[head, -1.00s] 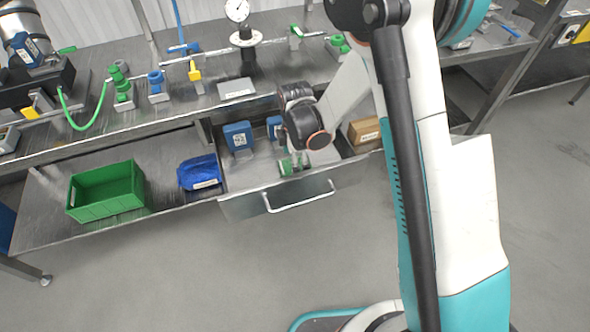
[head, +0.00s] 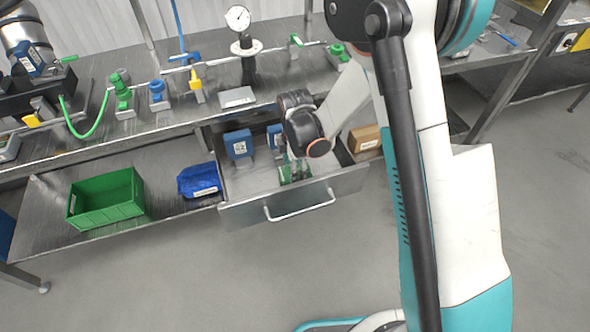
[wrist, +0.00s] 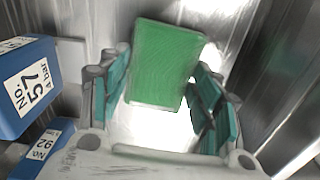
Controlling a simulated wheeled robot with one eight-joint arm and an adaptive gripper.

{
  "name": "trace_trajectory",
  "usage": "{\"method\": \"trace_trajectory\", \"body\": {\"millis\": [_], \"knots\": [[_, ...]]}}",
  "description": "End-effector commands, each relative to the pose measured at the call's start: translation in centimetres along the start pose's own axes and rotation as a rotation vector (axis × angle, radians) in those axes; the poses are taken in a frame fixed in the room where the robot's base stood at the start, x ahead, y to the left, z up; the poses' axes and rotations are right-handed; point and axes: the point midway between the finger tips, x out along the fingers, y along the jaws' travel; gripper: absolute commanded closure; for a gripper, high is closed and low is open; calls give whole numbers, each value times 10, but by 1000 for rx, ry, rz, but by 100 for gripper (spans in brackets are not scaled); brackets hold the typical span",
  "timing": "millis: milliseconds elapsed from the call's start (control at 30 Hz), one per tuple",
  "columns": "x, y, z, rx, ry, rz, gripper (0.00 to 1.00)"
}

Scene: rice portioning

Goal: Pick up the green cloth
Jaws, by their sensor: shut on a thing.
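The green cloth (wrist: 165,65) shows in the wrist view as a flat-sided green block between my fingers. My gripper (wrist: 162,92) is shut on it, with a teal-padded finger on either side. In the head view, my gripper (head: 293,165) reaches down into the open drawer (head: 240,215). A little green of the cloth (head: 286,178) shows there by the fingertips, mostly hidden by the gripper. I cannot tell whether the cloth still touches the drawer floor.
Blue labelled blocks (head: 239,144) stand in the drawer left of my gripper, also close by in the wrist view (wrist: 25,88). A brown box (head: 365,138) is at the drawer's right. A green crate (head: 105,200) and a blue bin (head: 200,180) sit on the lower shelf.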

Motion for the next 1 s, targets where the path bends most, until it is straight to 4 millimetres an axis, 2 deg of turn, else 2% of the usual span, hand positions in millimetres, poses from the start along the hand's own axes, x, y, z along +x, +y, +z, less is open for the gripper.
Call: {"method": "trace_trajectory", "body": {"millis": [167,600,800,1000], "knots": [[-29,0,0,0,0,0,62],[-146,-1,0,0,0,0,62],[-178,0,0,0,0,0,62],[-191,0,0,0,0,0,62]]}}
